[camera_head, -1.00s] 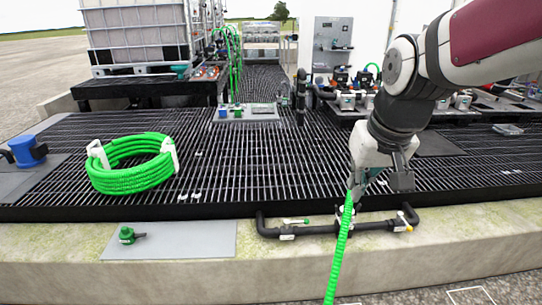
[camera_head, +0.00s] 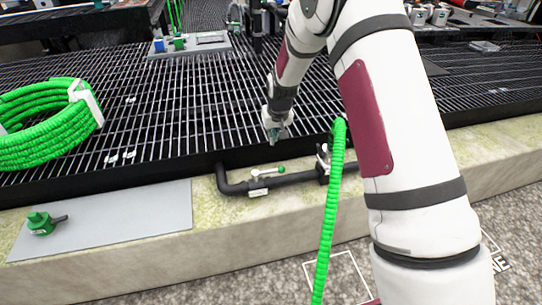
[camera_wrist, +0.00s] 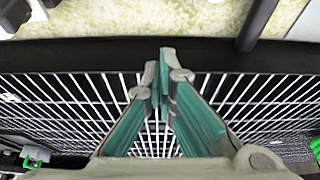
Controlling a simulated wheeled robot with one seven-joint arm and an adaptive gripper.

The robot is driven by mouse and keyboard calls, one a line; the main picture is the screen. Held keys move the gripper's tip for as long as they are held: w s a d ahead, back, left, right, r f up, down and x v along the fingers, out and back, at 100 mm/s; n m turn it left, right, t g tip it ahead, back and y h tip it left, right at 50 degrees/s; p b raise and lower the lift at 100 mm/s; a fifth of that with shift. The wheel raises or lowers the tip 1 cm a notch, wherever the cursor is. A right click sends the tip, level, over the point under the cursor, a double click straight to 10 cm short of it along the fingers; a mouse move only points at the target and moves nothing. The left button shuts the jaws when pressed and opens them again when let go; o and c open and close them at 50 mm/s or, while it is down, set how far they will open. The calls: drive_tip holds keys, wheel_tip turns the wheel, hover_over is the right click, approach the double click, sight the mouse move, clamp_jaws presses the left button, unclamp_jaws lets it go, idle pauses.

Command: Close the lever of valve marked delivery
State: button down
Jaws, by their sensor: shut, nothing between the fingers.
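A black pipe manifold (camera_head: 300,179) runs along the concrete ledge in front of the grating. A second valve (camera_head: 322,160) is partly hidden behind the green hose. My gripper (camera_head: 274,137) is shut and empty, above the grating edge, behind and above the green-knobbed lever. The wrist view shows its fingertips (camera_wrist: 162,72) together.
A green ribbed hose (camera_head: 331,205) rises from the ground to the manifold. A coiled green hose (camera_head: 42,140) lies on the grating at left. A green fitting (camera_head: 40,222) rests on a grey plate (camera_head: 135,222). My arm hides the manifold's right end.

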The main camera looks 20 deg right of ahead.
sight(268, 172)
wheel_tip(268, 172, down, 10)
drive_tip(key=b, duration=0.5)
drive_tip(key=shift+s+f, duration=0.15)
drive_tip(key=shift+s, duration=0.05)
